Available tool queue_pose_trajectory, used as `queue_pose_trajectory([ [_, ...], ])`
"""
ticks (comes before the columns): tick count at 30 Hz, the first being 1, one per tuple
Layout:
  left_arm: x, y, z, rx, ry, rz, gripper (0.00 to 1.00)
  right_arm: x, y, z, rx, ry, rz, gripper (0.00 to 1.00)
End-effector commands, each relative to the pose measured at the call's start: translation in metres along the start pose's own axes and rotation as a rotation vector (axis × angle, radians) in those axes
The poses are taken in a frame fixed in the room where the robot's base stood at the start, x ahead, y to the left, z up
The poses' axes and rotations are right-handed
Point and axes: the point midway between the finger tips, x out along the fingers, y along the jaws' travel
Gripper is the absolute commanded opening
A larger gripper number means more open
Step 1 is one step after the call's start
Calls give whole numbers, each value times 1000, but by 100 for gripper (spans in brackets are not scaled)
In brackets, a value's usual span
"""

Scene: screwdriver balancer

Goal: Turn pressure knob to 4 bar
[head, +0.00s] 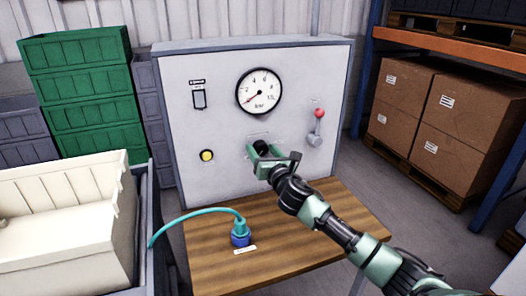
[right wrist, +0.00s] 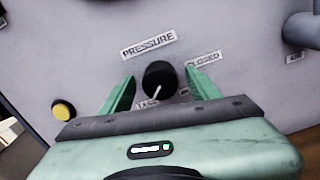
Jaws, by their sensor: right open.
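The black pressure knob (right wrist: 160,78) is on the grey panel (head: 185,120), below a label reading PRESSURE (right wrist: 148,44). A white pointer line on it points down and slightly left in the right wrist view. My right gripper (head: 263,150) is open, with one green finger on each side of the knob; it also shows in the right wrist view (right wrist: 158,88). I cannot tell whether the fingers touch it. In the head view the gripper partly surrounds the knob. The round gauge (head: 259,92) above has a red needle pointing to the lower left, near the scale's low end. My left gripper is not in view.
A red-tipped lever (head: 318,120) is at right. A blue connector (head: 241,234) with a teal hose rests on the wooden table (head: 320,254). A cream crate (head: 70,215) stands at left.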

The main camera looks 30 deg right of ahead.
Motion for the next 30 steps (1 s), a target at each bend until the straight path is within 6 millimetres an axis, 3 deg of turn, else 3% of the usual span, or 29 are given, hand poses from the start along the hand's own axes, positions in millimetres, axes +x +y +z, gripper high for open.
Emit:
queue_pose_trajectory([
  [2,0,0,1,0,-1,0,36,0,0,0,0,0,0,58],
  [8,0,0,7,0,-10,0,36,0,0,0,0,0,0,3],
  [9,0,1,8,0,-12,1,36,0,0,0,0,0,0,0],
  [20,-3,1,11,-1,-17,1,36,0,0,1,69,-1,0,0],
  [30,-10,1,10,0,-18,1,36,0,0,2,329,-2,-1,0],
])
